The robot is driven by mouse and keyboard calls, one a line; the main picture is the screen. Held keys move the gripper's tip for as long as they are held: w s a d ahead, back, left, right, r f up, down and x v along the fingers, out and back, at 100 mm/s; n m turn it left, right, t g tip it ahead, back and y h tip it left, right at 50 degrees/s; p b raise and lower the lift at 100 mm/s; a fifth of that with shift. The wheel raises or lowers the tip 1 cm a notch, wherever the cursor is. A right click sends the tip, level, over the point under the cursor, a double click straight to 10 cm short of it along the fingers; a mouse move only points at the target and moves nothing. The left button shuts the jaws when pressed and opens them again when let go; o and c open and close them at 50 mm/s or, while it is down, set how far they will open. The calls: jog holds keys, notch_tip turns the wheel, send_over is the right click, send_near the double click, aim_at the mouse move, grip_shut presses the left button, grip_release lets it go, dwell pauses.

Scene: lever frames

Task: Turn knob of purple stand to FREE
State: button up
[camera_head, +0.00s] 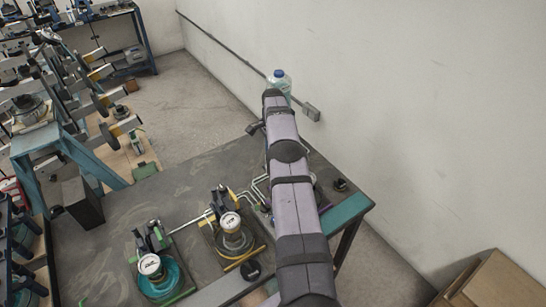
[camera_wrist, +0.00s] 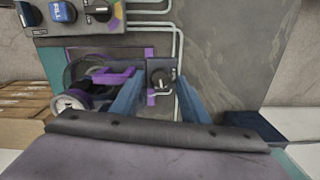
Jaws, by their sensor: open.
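The purple stand (camera_wrist: 151,52) shows in the wrist view, with a purple lever (camera_wrist: 115,76) and a round white-faced part at its left. Its black knob (camera_wrist: 161,79) sits on a small dark plate with marks too small to read. My gripper (camera_wrist: 160,84) is open, with one blue finger on each side of the knob in the picture. I cannot tell whether either finger touches it. In the head view my arm covers most of this stand.
A yellow-edged stand (camera_head: 240,262) and a green-edged stand (camera_head: 181,296) stand to the left on the dark table (camera_head: 120,205). Thin pipes (camera_wrist: 178,45) run beside the purple stand.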

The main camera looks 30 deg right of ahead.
jog(key=shift+f, duration=0.1)
grip_shut()
jog(key=shift+n+b, duration=0.5)
jog(key=shift+b, duration=0.05)
jog(key=shift+f+n+b, duration=0.1)
jog(key=shift+n+b, duration=0.6)
jog(key=shift+n, duration=0.2)
jog(key=n, duration=0.3)
jog(key=shift+n+b, duration=0.3)
jog(key=shift+n, duration=0.1)
jog(key=n, duration=0.4)
jog(key=shift+w, duration=0.1)
jog(key=shift+a+n, duration=0.1)
jog(key=shift+n, duration=2.1)
jog(key=shift+r, duration=0.2)
